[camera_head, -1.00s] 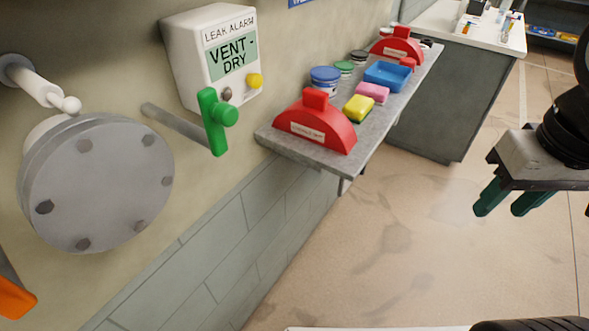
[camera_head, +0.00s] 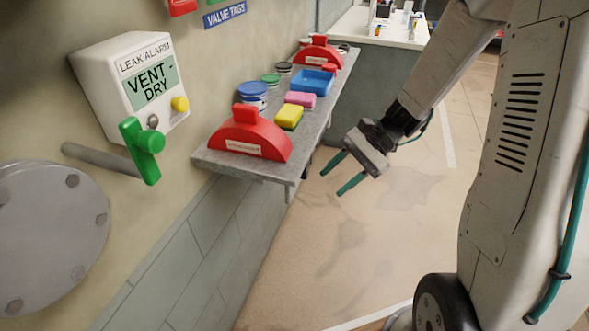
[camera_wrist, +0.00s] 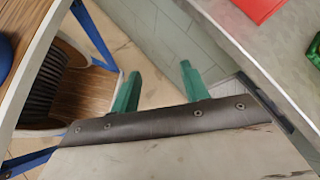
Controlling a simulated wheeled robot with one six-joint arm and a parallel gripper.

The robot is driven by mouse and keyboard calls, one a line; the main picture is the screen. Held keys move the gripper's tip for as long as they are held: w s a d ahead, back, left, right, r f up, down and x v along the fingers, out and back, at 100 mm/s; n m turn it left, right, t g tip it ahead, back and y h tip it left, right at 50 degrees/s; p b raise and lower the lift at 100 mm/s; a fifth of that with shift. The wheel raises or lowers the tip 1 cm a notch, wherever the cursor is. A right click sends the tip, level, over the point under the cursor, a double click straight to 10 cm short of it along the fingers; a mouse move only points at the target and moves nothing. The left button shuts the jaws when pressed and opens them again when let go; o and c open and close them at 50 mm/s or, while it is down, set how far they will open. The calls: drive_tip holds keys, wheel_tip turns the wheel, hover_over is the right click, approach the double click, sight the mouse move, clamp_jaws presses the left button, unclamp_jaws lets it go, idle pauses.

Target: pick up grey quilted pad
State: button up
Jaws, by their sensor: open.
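I cannot make out a grey quilted pad in either view. My gripper (camera_head: 333,183) is open and empty in the head view, above the floor to the right of the wall shelf. Its two green fingers are apart and touch nothing. In the wrist view the gripper (camera_wrist: 160,70) also shows nothing between its fingers.
The grey shelf (camera_head: 213,161) holds red holders (camera_head: 245,134), a yellow sponge (camera_head: 289,117), a pink sponge (camera_head: 300,99), a blue tray (camera_head: 313,81) and lidded jars. A green-handled valve (camera_head: 142,146) juts out nearby. A counter (camera_head: 350,28) stands behind.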

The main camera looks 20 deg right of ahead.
drive_tip(key=w+d+f+m+t, duration=0.3)
drive_tip(key=w+f+m+t, duration=0.25)
drive_tip(key=w, duration=0.25)
drive_tip(key=w+d+f+m+t, duration=0.3)
drive_tip(key=w+f+m+t, duration=0.1)
drive_tip(key=w+m, duration=0.35)
drive_tip(key=x, duration=0.7)
drive_tip(key=shift+a+g, duration=0.35)
drive_tip(key=shift+y, duration=0.3)
clamp_jaws()
